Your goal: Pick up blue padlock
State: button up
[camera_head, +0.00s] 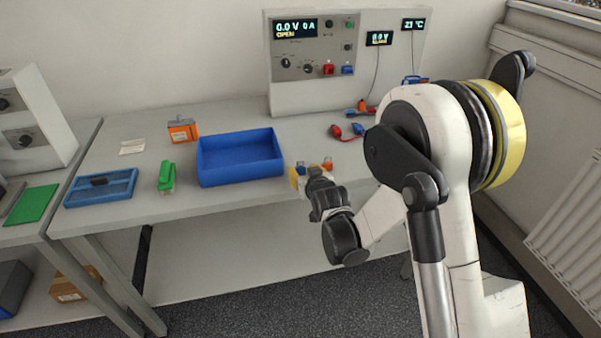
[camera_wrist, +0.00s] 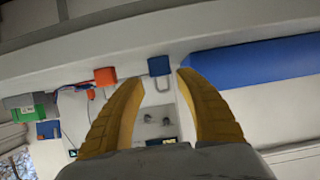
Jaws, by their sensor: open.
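The blue padlock (camera_wrist: 158,66) shows in the wrist view with its thin U-shaped shackle, framed between the tips of my yellow fingers. My gripper (camera_wrist: 160,79) is open, with a finger on either side of the padlock in the picture. I cannot tell whether either finger touches it. In the head view a small bit of the blue padlock (camera_head: 301,168) shows at the table's front edge, mostly hidden by my gripper (camera_head: 298,177). An orange padlock (camera_head: 327,163) sits beside it, also in the wrist view (camera_wrist: 104,76).
A blue bin (camera_head: 240,181) stands left of my gripper on the table (camera_head: 215,204). A green object (camera_head: 167,177), a blue tray (camera_head: 72,201) and an orange device (camera_head: 182,131) lie farther left. Red and blue leads (camera_head: 337,132) lie behind, before the cycler panel (camera_head: 340,97).

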aim_at(300, 167)
jog(key=b+x, duration=0.1)
jog(key=x, duration=0.3)
jog(key=shift+w+a, duration=0.1)
grip_shut()
